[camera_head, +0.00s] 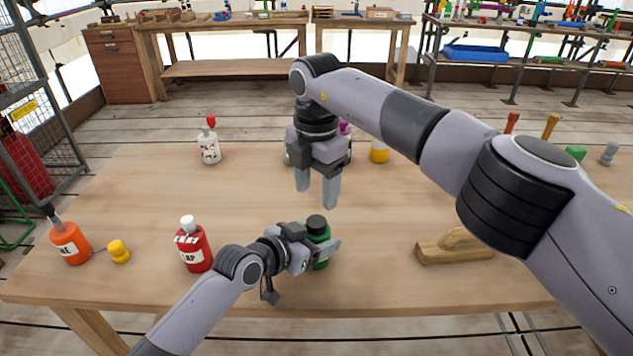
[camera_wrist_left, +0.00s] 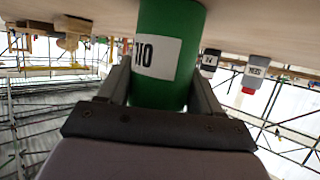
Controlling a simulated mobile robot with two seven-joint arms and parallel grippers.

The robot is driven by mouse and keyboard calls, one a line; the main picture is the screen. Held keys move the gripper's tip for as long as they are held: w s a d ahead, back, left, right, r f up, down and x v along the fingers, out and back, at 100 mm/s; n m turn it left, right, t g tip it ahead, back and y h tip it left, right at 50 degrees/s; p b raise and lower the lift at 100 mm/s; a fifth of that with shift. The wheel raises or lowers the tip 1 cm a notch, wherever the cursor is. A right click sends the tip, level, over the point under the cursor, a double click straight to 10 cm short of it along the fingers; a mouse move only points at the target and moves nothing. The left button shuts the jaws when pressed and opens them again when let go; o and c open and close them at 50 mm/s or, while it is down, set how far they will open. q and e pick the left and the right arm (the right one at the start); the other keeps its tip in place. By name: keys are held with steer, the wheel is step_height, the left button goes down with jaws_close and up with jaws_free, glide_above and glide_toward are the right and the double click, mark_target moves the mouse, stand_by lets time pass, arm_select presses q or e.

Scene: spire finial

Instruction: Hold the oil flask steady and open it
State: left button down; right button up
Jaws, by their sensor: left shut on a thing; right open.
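The oil flask is a green bottle (camera_head: 322,257) with a dark cap (camera_head: 317,225), standing near the front middle of the table. My left gripper (camera_head: 322,248) is shut around its body from the left. In the left wrist view the green flask (camera_wrist_left: 170,60) sits between the two fingers, and part of its white label shows. My right gripper (camera_head: 317,190) is open and empty, pointing down above and behind the flask, clear of the cap. Part of the flask is hidden by my left gripper in the head view.
On the table (camera_head: 380,285), a red bottle (camera_head: 193,248) stands left of the flask, with an orange bottle (camera_head: 70,243) and a yellow piece (camera_head: 119,251) farther left. A wooden float (camera_head: 454,247) lies right.

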mark_target(316, 221)
step_height(316, 221, down, 8)
steer(key=shift+r, duration=0.25)
steer(key=c, duration=1.1)
steer(key=n, duration=0.9)
steer(key=shift+n, duration=0.3)
steer(key=n, duration=0.4)
steer(key=shift+n, duration=0.4)
steer(key=n, duration=0.5)
steer(key=shift+r+n, duration=0.1)
steer(key=shift+n, duration=0.3)
